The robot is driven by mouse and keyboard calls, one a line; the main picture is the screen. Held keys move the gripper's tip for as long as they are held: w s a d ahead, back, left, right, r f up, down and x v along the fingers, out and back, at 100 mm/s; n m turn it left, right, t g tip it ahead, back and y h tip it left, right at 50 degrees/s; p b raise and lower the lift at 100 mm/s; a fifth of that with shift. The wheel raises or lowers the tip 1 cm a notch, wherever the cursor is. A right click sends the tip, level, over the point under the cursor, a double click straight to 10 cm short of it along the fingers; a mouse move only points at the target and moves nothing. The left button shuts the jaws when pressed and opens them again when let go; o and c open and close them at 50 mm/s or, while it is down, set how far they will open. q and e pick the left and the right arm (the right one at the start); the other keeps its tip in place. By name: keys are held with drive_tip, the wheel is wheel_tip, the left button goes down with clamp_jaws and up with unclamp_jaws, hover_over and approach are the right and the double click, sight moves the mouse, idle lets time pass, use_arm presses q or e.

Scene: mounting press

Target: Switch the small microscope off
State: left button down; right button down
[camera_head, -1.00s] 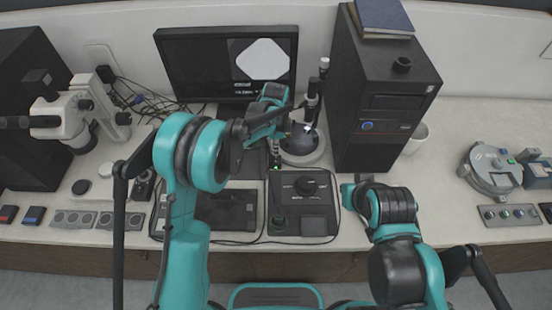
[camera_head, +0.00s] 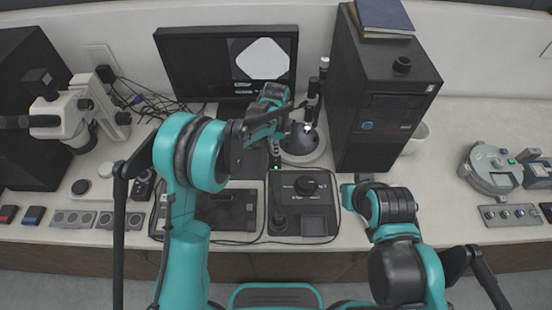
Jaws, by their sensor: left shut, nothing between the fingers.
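The small microscope (camera_head: 301,141) stands between the monitor and the black computer tower. It has a dark domed body on a pale round base and an upright black tube, and a bright white light spot shows on it. My left gripper (camera_head: 279,148) is shut and empty, close to the left side of the microscope. It partly overlaps the microscope in this view, and I cannot tell whether they touch. A small green light shows just below the gripper. My right arm's end (camera_head: 352,190) is low, right of the control box; its fingers cannot be made out.
A black control box (camera_head: 318,222) with a knob lies in front of the microscope. The computer tower (camera_head: 375,110) stands close on the right, the monitor (camera_head: 205,65) behind. A larger white microscope (camera_head: 70,115) is far left.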

use_arm(q)
drive_tip(key=shift+f+b, duration=0.65)
drive_tip(key=shift+f, duration=0.3)
drive_tip(key=shift+r, duration=0.1)
drive_tip(key=shift+r+p, duration=2.1)
drive_tip(key=shift+r, duration=1.4)
drive_tip(key=s+a+r+n+t+b, duration=0.3)
drive_tip(key=s+a+r+n+b, duration=0.1)
drive_tip(key=s+a+r+n, duration=0.5)
drive_tip(key=s+a+f+n+t+b, duration=0.1)
drive_tip(key=s+a+n, duration=0.3)
drive_tip(key=s, duration=0.4)
drive_tip(key=s+a+f+n+t+b, duration=0.2)
drive_tip(key=s+a+n+t+b, duration=0.1)
drive_tip(key=s, duration=0.4)
drive_tip(key=shift+s+a+f+n, duration=0.15)
drive_tip(key=shift+s+a+n, duration=0.2)
drive_tip(key=shift+a+n, duration=0.6)
